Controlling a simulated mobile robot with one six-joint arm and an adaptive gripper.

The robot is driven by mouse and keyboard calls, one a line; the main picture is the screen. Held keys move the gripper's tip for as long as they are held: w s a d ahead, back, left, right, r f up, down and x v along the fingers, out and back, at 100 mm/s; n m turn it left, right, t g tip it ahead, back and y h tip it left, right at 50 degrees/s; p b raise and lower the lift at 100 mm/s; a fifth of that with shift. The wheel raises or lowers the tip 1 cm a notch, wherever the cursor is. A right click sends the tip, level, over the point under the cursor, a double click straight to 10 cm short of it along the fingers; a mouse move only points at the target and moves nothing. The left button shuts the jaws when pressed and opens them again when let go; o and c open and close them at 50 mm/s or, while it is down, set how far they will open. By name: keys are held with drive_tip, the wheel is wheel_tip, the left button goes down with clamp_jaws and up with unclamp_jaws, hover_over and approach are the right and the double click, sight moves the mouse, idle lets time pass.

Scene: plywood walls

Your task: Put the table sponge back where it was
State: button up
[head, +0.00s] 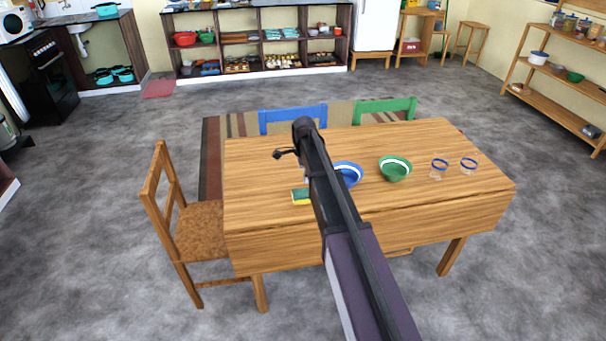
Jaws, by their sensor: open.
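A small sponge (301,196), green on top with a yellow side, lies on the wooden table (260,165) near its front edge, just left of my arm. My gripper (277,154) is above the table, farther back than the sponge and a little to its left. Its dark fingers point left and look empty. The sponge appears apart from the gripper.
A blue bowl (348,173), partly hidden by my arm, a green bowl (395,168) and two blue-rimmed glasses (438,167) (469,164) stand on the table. Chairs surround it: wooden (188,230), blue (293,115), green (385,108). The table's left part is clear.

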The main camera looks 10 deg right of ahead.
drive_tip(key=shift+r+p, duration=0.9)
drive_tip(key=shift+r, duration=0.3)
drive_tip(key=shift+s, duration=0.15)
drive_tip(key=s+n, duration=1.8)
drive_tip(key=s, duration=1)
drive_tip(key=shift+s, duration=0.4)
